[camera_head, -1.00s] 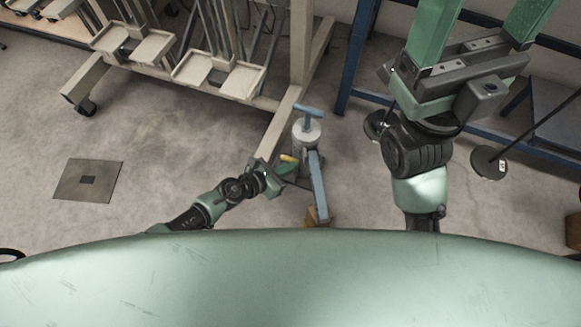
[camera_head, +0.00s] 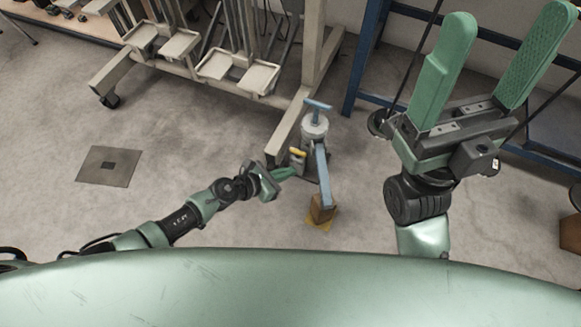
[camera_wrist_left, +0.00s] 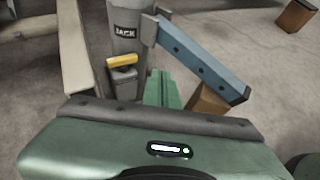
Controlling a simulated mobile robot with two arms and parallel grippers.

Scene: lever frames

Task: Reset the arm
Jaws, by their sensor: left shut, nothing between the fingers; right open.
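My left gripper (camera_head: 279,173) is shut and empty, its green fingers pointing at the jack from the left. In the left wrist view its fingers (camera_wrist_left: 163,90) sit just below the jack. The grey jack (camera_head: 314,130) stands upright with a blue top handle (camera_head: 318,104) and a long blue lever (camera_head: 323,175) that slopes down toward a brown block (camera_head: 320,210). A small yellow-topped part (camera_head: 297,153) is on the jack's left side, also seen in the left wrist view (camera_wrist_left: 125,61). Whether the left fingers touch the jack cannot be told. My right gripper (camera_head: 497,62) is open and empty, raised at the right.
A beige wheeled rack (camera_head: 220,65) stands behind the jack, its leg beside it. A blue frame (camera_head: 356,70) stands at the back right. A brown block (camera_head: 572,233) is at the right edge. Concrete floor at left is clear around a floor plate (camera_head: 108,166).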

